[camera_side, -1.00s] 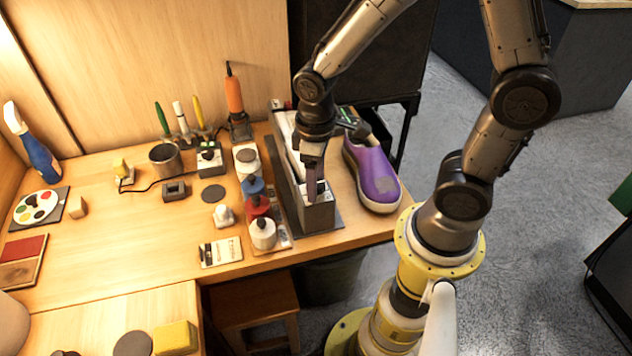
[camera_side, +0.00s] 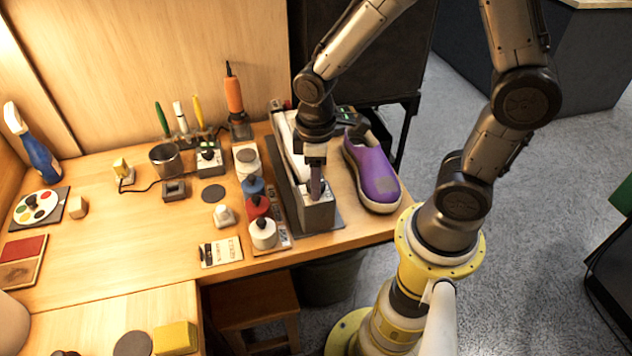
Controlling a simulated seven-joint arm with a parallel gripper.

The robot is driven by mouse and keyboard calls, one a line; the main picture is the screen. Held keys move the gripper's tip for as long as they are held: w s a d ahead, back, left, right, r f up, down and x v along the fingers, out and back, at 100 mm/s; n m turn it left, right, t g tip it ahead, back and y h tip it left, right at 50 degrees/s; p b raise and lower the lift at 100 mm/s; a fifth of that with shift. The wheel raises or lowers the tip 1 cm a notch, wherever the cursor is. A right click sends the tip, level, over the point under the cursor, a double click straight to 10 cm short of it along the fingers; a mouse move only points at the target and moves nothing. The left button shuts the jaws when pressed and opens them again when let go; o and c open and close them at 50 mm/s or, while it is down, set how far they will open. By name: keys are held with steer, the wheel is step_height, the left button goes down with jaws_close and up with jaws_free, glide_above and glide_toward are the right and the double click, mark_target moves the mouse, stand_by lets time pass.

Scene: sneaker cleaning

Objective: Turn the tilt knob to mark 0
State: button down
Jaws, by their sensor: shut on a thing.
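My gripper (camera_side: 316,190) points straight down over the front end of a grey box-shaped stand (camera_side: 317,217) near the table's right edge. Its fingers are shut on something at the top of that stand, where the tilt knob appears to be. The knob itself is hidden by the fingers, and its marks are too small to read. A white sneaker (camera_side: 289,144) is on the stand behind my gripper, partly covered by my arm.
A purple shoe (camera_side: 374,174) stands close to the right of the stand. Several capped jars, among them a white one (camera_side: 263,234), stand close to its left. A card (camera_side: 220,252) lies farther left.

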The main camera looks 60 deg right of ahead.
steer(key=shift+n, duration=0.7)
steer(key=n, duration=0.4)
steer(key=n, duration=0.4)
stand_by(0.4)
